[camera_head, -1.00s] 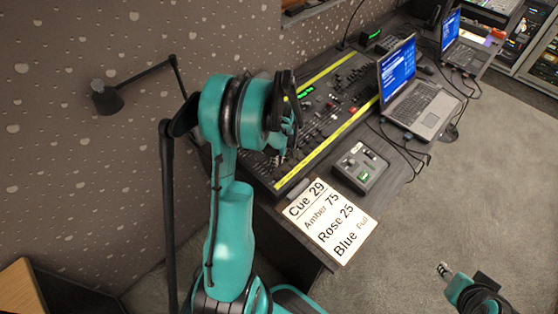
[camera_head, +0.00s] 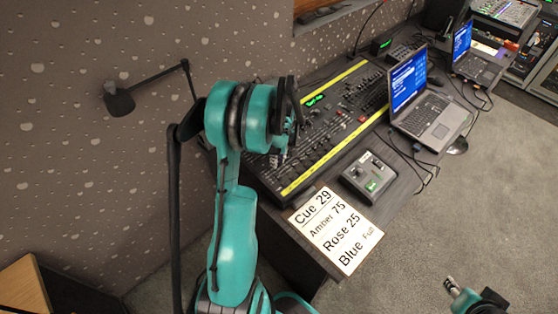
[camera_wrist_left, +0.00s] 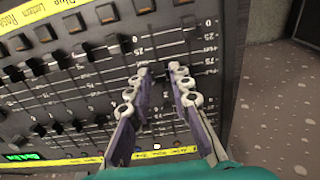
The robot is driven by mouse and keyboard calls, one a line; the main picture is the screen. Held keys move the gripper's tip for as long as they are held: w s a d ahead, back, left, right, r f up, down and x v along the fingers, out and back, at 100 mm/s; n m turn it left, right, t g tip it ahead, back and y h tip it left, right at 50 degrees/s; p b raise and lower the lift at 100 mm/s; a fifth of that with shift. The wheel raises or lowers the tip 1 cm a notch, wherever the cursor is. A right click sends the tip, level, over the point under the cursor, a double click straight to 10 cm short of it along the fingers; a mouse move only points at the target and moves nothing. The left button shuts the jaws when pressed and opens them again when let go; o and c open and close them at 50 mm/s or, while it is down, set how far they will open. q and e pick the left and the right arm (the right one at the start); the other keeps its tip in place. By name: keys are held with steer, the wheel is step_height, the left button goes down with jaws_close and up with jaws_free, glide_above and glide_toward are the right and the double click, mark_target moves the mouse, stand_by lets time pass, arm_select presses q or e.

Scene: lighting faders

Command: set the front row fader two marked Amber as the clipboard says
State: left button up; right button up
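My left gripper (camera_head: 279,157) is low over the console's near left part. In the left wrist view its two fingers (camera_wrist_left: 160,72) are apart over the fader slots, near printed 25 and 75 marks. Dark fader caps (camera_wrist_left: 107,13) stand in rows there. I cannot tell which cap is Amber, nor whether one sits between the fingers. My right gripper (camera_head: 451,287) hangs over the floor, its opening unclear.
A small grey box with a green-lit button (camera_head: 368,178) stands between clipboard and laptop (camera_head: 425,103). A second laptop (camera_head: 473,58) is farther back. A black lamp (camera_head: 119,99) is at the left. Cables (camera_head: 405,155) run over the desk's right edge.

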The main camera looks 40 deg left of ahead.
arm_select(q)
steer(key=shift+r+p, duration=0.85)
steer(key=shift+r, duration=0.45)
step_height(320, 180, up, 12)
steer(key=d, duration=0.1)
steer(key=shift+f, duration=0.1)
stand_by(0.3)
steer(key=s+d+r+m+t, duration=0.2)
steer(key=d+r+m, duration=0.15)
steer(key=d, duration=0.45)
steer(key=s+d+r+m+t, duration=0.1)
steer(key=s+d+r+m, duration=0.15)
steer(key=d+m, duration=0.35)
steer(key=s+d+m+t, duration=0.2)
steer(key=s+d+m, duration=0.1)
steer(key=d, duration=0.3)
steer(key=s+d+m+t+h, duration=0.1)
steer(key=s+d+m+t, duration=0.1)
steer(key=s+d+m, duration=0.2)
steer(key=shift+s+d+f+b, duration=0.15)
steer(key=shift+d+f+b, duration=0.25)
steer(key=shift+d, duration=0.65)
